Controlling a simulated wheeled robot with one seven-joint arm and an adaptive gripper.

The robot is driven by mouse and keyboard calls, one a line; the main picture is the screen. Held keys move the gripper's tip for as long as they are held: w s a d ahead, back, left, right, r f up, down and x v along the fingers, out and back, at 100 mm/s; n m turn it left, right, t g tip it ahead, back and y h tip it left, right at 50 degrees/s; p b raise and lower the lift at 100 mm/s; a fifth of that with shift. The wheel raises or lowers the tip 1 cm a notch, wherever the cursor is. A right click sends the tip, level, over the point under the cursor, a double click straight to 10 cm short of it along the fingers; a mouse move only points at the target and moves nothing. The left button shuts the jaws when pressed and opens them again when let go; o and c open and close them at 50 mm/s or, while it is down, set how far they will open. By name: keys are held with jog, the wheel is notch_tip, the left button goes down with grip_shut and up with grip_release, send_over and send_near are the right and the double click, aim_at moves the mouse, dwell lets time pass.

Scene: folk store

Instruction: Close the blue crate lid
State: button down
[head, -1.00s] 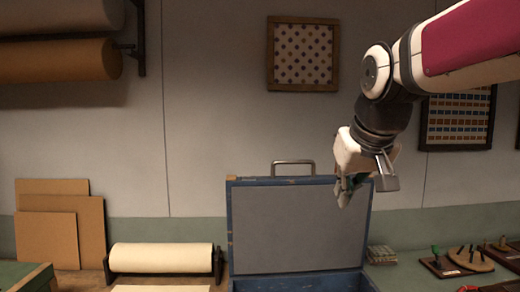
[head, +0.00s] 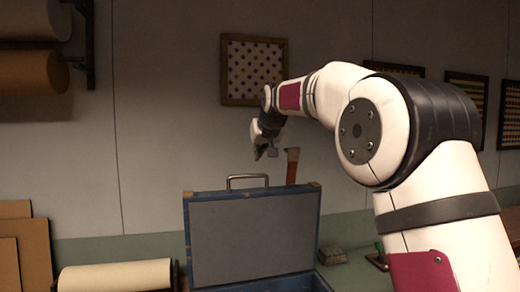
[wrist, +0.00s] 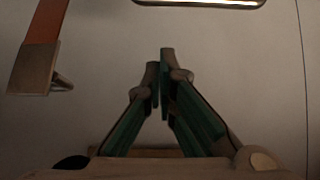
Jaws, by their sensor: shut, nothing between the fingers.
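The blue crate (head: 325,284) stands on the counter, only its upper part in view. Its lid (head: 252,240) stands upright and open, with a grey inner face, a blue frame and a metal handle (head: 247,178) on its top edge. My gripper (head: 258,156) is above the lid's top edge, apart from it in the picture; its depth relative to the lid is hard to judge. In the wrist view, my gripper's green-sided fingers (wrist: 161,62) are shut together and empty. A bright metal bar, likely the handle (wrist: 200,3), crosses the top edge there.
A brown piece with a metal end (head: 292,166) sticks up behind the lid; a similar one shows in the wrist view (wrist: 38,50). A paper roll (head: 115,276) lies left of the crate, a small stack (head: 332,256) right. A framed pattern (head: 253,70) hangs behind.

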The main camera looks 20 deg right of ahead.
aim_at(258, 189)
jog(key=shift+w+f+p, duration=0.2)
jog(key=shift+f+p, duration=0.45)
jog(key=shift+f, duration=0.45)
jog(key=shift+w+f+p, duration=0.15)
jog(key=shift+f+p, duration=0.5)
jog(key=shift+f, duration=0.45)
jog(key=shift+f, duration=0.1)
